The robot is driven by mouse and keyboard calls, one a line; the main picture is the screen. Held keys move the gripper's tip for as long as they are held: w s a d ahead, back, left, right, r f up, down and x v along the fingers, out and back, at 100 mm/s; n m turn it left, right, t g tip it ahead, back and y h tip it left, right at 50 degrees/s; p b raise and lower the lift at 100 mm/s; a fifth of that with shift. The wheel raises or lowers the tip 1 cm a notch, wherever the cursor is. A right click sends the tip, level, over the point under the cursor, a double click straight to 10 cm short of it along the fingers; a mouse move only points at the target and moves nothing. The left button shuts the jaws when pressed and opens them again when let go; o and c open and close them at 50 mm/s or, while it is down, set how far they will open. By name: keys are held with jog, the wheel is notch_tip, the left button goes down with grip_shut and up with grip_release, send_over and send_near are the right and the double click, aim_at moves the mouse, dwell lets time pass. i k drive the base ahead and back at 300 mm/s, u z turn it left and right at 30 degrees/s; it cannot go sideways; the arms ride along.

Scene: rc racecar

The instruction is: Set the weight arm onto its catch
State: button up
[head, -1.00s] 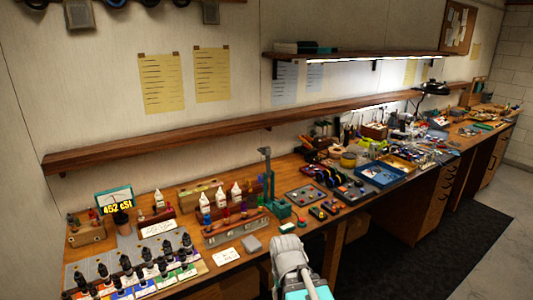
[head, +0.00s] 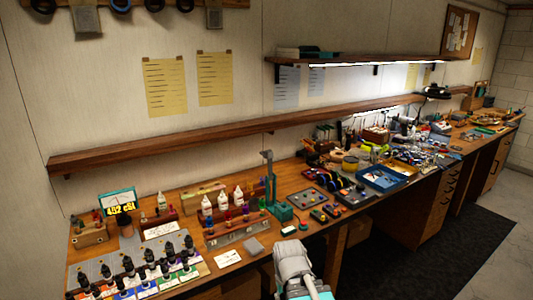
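A teal stand (head: 281,210) with an upright post and a grey head at its top stands on the bench, near the middle of the picture. It may carry the weight arm, but the weight arm and its catch are too small to tell apart here. Part of my own white and teal arm shows at the bottom centre, in front of the bench. The fingers of my gripper are not in view.
Dropper bottles (head: 165,262) stand in rows at the front left. A display (head: 118,203) reading "452 cSt" stands behind them. White bottles (head: 222,200) stand left of the stand. A blue tray (head: 382,178) and many tools crowd the right. A long shelf (head: 200,140) runs above the bench.

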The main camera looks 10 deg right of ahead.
aim_at(268, 154)
jog(key=z, duration=0.5)
jog(key=i, duration=1.05)
jog(key=u, duration=0.1)
